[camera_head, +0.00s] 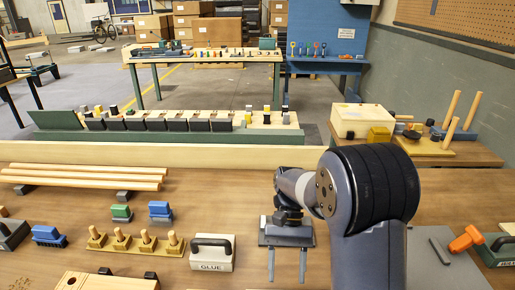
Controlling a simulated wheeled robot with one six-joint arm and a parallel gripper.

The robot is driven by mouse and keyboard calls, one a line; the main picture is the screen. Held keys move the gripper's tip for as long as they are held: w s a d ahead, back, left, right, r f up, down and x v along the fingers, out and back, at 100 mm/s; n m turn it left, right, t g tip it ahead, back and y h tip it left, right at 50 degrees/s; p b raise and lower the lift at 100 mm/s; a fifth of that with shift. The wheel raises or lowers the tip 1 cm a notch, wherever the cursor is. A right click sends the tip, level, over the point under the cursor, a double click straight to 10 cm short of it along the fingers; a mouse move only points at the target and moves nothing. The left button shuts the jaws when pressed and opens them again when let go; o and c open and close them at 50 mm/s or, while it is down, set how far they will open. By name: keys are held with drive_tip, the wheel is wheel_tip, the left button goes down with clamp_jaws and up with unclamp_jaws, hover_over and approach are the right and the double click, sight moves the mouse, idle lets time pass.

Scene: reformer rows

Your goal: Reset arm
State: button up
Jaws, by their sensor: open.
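My arm rises from the bottom right of the head view and reaches over the wooden workbench (220,190). My gripper (287,278) hangs over the bench near the bottom middle. Its two thin fingers point down the picture, apart from each other. Nothing shows between them, and the gripper is open. A white block with a black handle, marked GLUE (212,262), sits to the left of the gripper. The arm hides part of the bench behind it.
Wooden pegs on a base (135,242), green (121,213) and blue (160,211) brushes and dowels (85,178) lie left. A raised wooden rail (160,153) crosses behind. An orange-handled tool (465,238) and a grey plate (430,262) are right. Bare bench shows between brushes and arm.

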drive_tip(key=w+a+r+m+t+y, duration=0.3)
drive_tip(key=w+r+m+t+y, duration=0.1)
drive_tip(key=m, duration=0.6)
drive_tip(key=w+a+r+m+t+y, duration=0.3)
drive_tip(key=r+m+t, duration=0.4)
drive_tip(key=m, duration=0.3)
drive_tip(key=shift+w+r+y, duration=0.6)
drive_tip(key=shift+w+r, duration=0.15)
drive_tip(key=shift+w, duration=0.2)
